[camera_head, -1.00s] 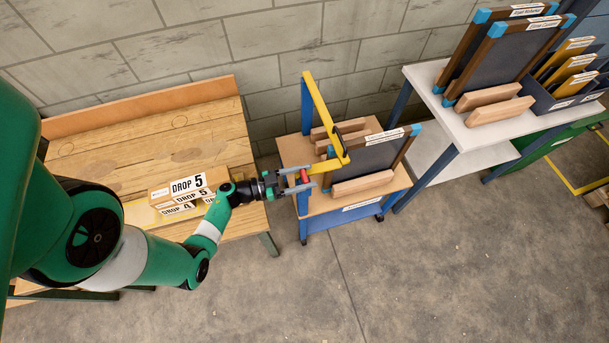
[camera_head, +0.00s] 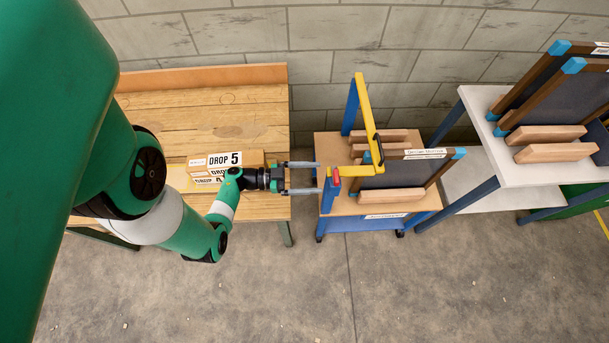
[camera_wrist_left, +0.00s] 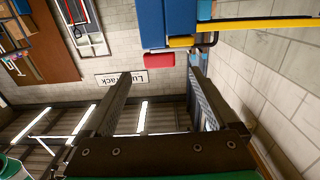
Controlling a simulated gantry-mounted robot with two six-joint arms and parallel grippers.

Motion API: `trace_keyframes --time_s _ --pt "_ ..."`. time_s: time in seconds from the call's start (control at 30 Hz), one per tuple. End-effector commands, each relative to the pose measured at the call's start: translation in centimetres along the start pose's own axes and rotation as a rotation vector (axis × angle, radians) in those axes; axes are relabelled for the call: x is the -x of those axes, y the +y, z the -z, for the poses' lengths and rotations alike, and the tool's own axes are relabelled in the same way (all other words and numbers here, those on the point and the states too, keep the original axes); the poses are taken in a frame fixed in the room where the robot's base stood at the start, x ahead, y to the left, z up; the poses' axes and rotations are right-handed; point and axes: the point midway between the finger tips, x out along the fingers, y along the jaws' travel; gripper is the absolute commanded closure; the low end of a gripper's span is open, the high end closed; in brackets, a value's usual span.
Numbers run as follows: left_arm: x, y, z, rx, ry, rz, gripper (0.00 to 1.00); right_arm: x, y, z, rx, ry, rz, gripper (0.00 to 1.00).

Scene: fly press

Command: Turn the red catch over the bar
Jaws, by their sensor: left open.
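The red catch (camera_head: 336,177) sits at the top of the blue post (camera_head: 329,194) at the near left of the trolley. The yellow bar (camera_head: 355,171) has its near end beside the catch. In the left wrist view the catch (camera_wrist_left: 159,61) shows past the end of the blue post (camera_wrist_left: 165,22), with yellow (camera_wrist_left: 181,42) beside it. I cannot tell whether the catch lies over the bar. My left gripper (camera_head: 317,178) is open and empty, its fingers pointing right at the catch, with a small gap left. My right gripper is out of view.
A wooden bench (camera_head: 215,115) with DROP cartons (camera_head: 225,160) stands left, under my left arm. The trolley (camera_head: 385,206) holds a dark framed panel (camera_head: 400,174). A white-topped table (camera_head: 500,160) with more panels is at right. The front floor is clear.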

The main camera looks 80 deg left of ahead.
Motion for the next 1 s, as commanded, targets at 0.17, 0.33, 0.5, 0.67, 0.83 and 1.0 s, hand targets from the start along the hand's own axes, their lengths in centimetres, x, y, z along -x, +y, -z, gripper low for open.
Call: trace_keyframes --time_s 0.17,0.33,0.5,0.67,0.83,1.0 --pt "3.0 -0.1 0.0 0.001 0.000 0.006 0.07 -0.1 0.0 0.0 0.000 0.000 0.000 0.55" --pt "4.1 0.1 -0.1 0.002 0.000 0.000 0.07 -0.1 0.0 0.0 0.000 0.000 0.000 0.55" --pt "4.2 0.1 -0.1 0.002 0.000 -0.002 0.07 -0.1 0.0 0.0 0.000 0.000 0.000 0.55" --pt "4.2 0.1 -0.1 0.002 0.000 -0.002 0.07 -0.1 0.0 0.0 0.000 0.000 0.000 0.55" --pt "4.2 0.1 -0.1 0.002 0.000 -0.002 0.07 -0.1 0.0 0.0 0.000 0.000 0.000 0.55" --pt "3.6 0.7 0.0 0.001 0.000 -0.034 0.07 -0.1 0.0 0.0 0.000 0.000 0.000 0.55"
